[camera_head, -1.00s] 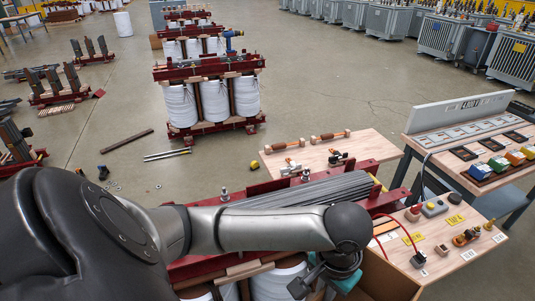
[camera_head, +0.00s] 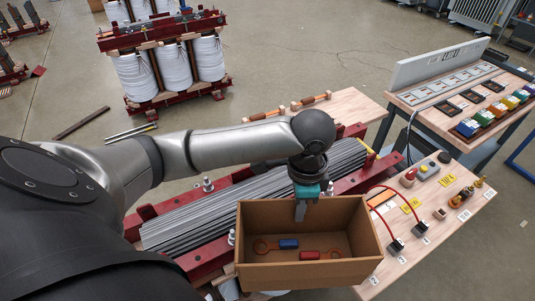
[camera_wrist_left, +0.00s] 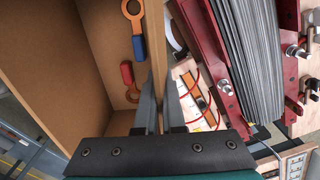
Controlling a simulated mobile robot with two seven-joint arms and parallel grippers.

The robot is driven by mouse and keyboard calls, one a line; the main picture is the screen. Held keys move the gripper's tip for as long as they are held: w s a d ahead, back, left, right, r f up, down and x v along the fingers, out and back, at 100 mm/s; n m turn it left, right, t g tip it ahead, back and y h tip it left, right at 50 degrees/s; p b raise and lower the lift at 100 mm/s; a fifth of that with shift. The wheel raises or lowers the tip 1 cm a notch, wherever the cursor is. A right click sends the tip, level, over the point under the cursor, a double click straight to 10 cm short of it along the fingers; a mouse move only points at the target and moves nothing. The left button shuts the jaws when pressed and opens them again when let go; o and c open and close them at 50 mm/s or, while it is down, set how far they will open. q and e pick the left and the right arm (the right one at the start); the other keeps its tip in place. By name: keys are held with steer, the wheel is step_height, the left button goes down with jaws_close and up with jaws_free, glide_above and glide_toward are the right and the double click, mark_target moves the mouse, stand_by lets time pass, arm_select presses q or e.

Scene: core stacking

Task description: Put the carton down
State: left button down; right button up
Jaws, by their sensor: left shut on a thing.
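The carton (camera_head: 318,274) is an open brown cardboard box, about level, at the lower middle of the head view. A blue-handled tool (camera_head: 288,244) and a red-handled tool (camera_head: 310,255) lie inside it, each with an orange ring end. My left gripper (camera_head: 300,211) is shut on the carton's far wall from above. In the left wrist view, the fingers (camera_wrist_left: 158,112) pinch that wall edge-on, with the carton's inside (camera_wrist_left: 108,50) to the left. What is under the carton is hidden. My right gripper is in no view.
A transformer core with stacked grey laminations (camera_head: 255,205) and red clamps lies just behind the carton. A wooden worktable (camera_head: 405,265) with red leads, yellow labels and terminals is close on the right. A second bench (camera_head: 470,150) holds coloured blocks. Open floor (camera_head: 300,60) lies beyond.

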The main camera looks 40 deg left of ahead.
arm_select(q)
steer(key=w+a+r+m+b, duration=0.1)
steer(key=w+a+r+m, duration=0.5)
steer(key=m, duration=0.9)
steer(key=w+a+r+m, duration=0.45)
steer(key=r+m, duration=0.45)
steer(key=m, duration=0.7)
step_height(320, 180, down, 20)
steer(key=b, duration=0.5)
steer(key=shift+w+d+f, duration=0.2)
steer(key=shift+w, duration=0.2)
steer(key=c, duration=1.4)
jaws_free()
steer(key=shift+f, duration=0.15)
steer(key=o, duration=0.4)
